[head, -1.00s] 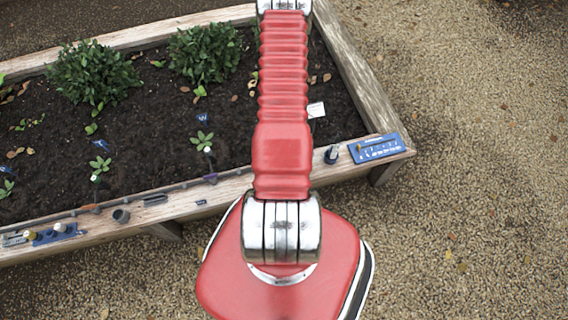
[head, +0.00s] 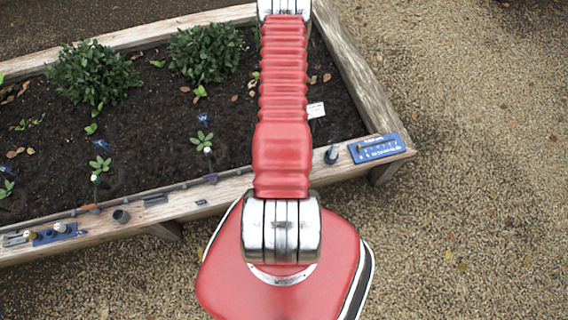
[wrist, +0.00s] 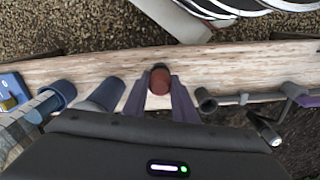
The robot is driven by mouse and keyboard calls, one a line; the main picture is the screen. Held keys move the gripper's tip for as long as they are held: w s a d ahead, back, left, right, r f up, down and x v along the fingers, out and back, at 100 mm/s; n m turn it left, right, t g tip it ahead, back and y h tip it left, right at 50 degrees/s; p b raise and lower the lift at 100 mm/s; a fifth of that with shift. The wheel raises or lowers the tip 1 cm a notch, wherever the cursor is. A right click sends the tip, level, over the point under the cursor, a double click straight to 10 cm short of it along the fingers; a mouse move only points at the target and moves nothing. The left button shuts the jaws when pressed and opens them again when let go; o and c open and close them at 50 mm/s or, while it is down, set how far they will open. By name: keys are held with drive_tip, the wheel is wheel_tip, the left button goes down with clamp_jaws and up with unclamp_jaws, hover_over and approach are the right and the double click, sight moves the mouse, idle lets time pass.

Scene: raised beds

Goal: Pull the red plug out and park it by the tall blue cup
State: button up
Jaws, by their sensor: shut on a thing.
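The red plug (wrist: 159,81) shows in the wrist view as a short brownish-red cylinder with a dark end, above the bed's wooden rail. My gripper (wrist: 159,91) has its two purple-grey fingers on either side of the plug, shut on it. I cannot tell whether the plug is clear of its seat. Left of the fingers stand a grey-blue cylinder (wrist: 103,94) and a blue cup-like cylinder (wrist: 60,94); which is the tall blue cup is unclear.
A blue board (head: 377,148) lies at the rail's right corner. A grey cup (head: 121,216) and a purple piece (head: 210,178) are on the rail to the left. In the wrist view a dark cup-like fitting (wrist: 205,101) is close to the right finger.

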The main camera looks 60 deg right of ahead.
drive_tip(key=shift+f, duration=0.15)
drive_tip(key=o, duration=1.1)
drive_tip(key=shift+o, duration=0.3)
drive_tip(key=o, duration=0.4)
drive_tip(key=shift+r, duration=3.5)
